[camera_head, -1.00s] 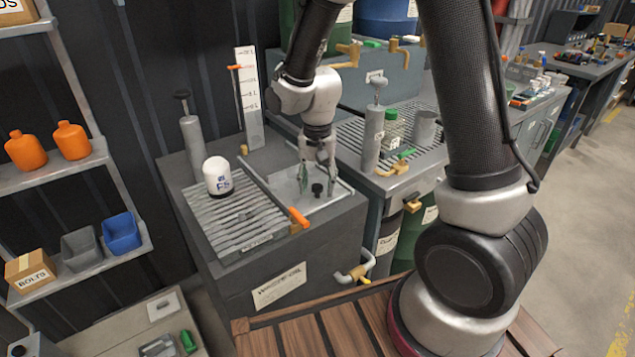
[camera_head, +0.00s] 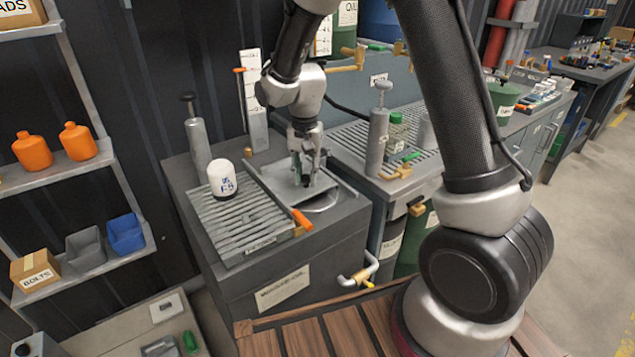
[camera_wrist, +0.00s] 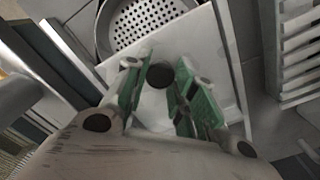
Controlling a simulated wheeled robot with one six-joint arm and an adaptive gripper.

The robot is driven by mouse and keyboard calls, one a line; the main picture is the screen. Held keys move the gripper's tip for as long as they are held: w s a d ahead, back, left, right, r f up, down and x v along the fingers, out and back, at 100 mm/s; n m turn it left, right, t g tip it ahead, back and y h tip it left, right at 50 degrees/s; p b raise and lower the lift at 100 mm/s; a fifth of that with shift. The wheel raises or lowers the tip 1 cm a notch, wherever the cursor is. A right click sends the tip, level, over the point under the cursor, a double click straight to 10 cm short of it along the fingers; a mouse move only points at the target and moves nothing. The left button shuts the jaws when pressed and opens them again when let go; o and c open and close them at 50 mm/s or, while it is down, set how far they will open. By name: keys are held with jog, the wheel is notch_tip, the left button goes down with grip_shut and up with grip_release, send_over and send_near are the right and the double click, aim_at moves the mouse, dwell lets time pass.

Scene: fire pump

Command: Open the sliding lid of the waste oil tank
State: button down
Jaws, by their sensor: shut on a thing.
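The waste oil tank (camera_head: 290,285) is a dark grey box with a label on its front. Its pale sliding lid (camera_head: 285,190) lies on the top right and also shows in the wrist view (camera_wrist: 205,50). My gripper (camera_head: 304,178) points down over the lid. Its green fingers (camera_wrist: 160,90) are shut on the lid's black knob (camera_wrist: 161,76), which they mostly hide in the head view. Beside the lid's near edge, part of a round opening (camera_head: 322,204) is uncovered. In the wrist view a perforated metal strainer (camera_wrist: 145,22) shows in it.
A white filter (camera_head: 222,180) stands on the slatted drain tray (camera_head: 240,222) left of the lid. An orange-ended bar (camera_head: 301,219) lies between them. A grey pump (camera_head: 196,135) stands behind, and another bench with a pump (camera_head: 378,140) stands at the right.

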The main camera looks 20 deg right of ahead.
aim_at(290, 172)
jog(key=w+a, duration=0.1)
jog(key=w, duration=0.4)
jog(key=w+a, duration=0.1)
jog(key=w, duration=0.2)
jog(key=shift+w+a, duration=0.25)
jog(key=shift+a, duration=0.1)
jog(key=c, duration=1.1)
grip_release()
jog(key=shift+c, duration=0.2)
notch_tip(290, 172, up, 12)
